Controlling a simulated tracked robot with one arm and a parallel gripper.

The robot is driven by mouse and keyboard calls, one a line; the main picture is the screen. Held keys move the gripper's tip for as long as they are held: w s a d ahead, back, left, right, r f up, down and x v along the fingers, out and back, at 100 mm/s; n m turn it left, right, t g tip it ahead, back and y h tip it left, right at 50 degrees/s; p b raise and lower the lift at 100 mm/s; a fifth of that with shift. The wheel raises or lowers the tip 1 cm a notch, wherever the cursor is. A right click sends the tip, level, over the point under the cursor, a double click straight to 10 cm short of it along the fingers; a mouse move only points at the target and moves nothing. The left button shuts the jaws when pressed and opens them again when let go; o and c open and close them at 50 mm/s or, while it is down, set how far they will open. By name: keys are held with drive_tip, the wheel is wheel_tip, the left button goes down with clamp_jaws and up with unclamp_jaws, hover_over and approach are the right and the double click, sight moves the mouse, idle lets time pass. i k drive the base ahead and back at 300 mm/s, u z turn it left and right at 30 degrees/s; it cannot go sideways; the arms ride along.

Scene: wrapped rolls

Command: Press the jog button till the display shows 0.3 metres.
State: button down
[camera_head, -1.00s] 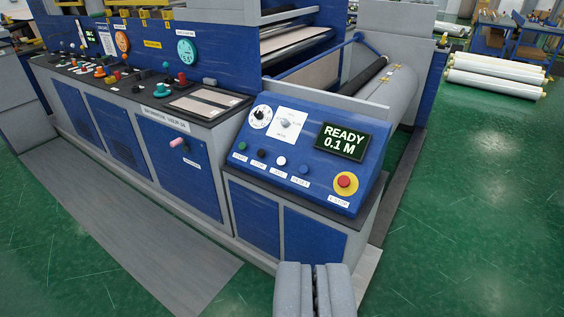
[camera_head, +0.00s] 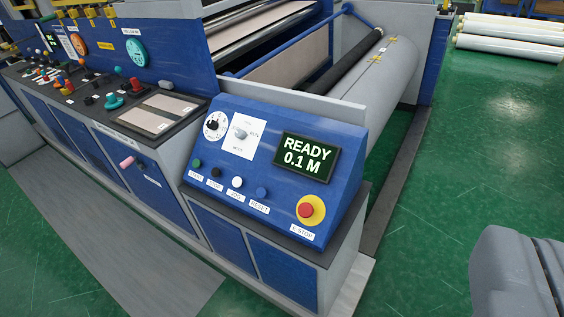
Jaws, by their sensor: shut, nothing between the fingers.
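The blue sloped control panel (camera_head: 270,170) has a dark display (camera_head: 305,157) that reads "READY 0.1 M". Below it is a row of small buttons: green, black, white and blue. The white button (camera_head: 237,182) has a label under it that seems to read JOG. My gripper (camera_head: 536,265) is shut and empty at the bottom right, partly cut off by the picture's edge. It is well to the right of the panel and touches no button.
A red emergency stop (camera_head: 306,210) on a yellow ring sits right of the buttons. A selector dial (camera_head: 240,134) is above them. A large wrapped roll (camera_head: 375,80) lies behind the panel. White rolls (camera_head: 510,38) lie on the green floor at the back right.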

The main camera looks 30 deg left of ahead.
sight(237, 182)
drive_tip(key=u, duration=0.05)
drive_tip(key=i, duration=1.35)
drive_tip(key=u, duration=0.45)
